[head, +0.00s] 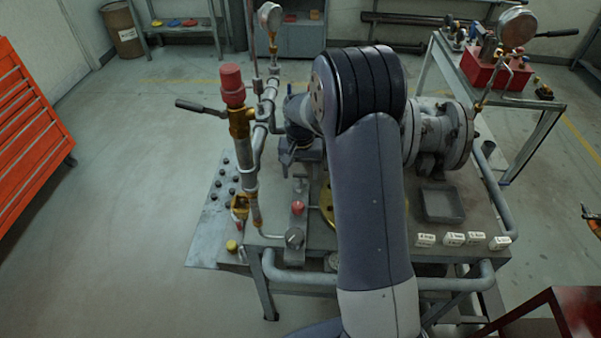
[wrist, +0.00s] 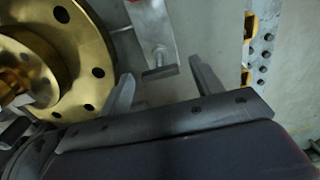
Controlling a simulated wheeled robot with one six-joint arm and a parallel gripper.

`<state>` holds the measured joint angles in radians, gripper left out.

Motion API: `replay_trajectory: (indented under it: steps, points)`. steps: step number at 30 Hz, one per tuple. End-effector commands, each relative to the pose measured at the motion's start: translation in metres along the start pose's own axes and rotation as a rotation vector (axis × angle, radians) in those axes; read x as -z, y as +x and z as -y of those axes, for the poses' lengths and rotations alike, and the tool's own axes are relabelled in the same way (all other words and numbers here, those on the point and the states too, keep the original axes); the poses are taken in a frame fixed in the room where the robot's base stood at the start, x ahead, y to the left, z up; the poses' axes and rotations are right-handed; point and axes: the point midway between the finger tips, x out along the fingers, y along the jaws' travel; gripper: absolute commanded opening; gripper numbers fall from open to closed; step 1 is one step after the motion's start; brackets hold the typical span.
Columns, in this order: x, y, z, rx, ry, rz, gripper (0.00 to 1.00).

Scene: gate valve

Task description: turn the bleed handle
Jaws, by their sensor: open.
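In the wrist view, a small steel T-shaped handle (wrist: 160,72) sticks out at the end of a grey bracket (wrist: 153,25). I take it to be the bleed handle, though no label shows. My gripper (wrist: 160,69) is open, one finger on each side of the handle in the picture. The fingers look apart from it; I cannot tell the depth between them. In the head view a small grey knob (head: 294,238) by a red knob (head: 297,208) appears to be the same spot. My fingertips are not clear in the head view.
A brass flange (wrist: 85,70) is close left of my gripper. A grey tray (head: 440,205) and white labels (head: 452,239) lie right. Floor at left is clear.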

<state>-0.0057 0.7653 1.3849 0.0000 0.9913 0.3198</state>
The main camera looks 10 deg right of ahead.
Motion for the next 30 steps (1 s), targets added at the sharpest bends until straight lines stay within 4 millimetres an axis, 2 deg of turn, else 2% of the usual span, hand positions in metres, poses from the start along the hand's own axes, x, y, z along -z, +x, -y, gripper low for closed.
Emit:
replay_trajectory:
  steps: [5,14,30]
  points:
    - [0.000,0.014,0.000,0.000,0.000,0.001,0.62]
    - [0.000,0.016,0.000,0.000,0.000,0.000,0.62]
    - [0.000,0.016,0.000,0.000,0.000,0.000,0.18]
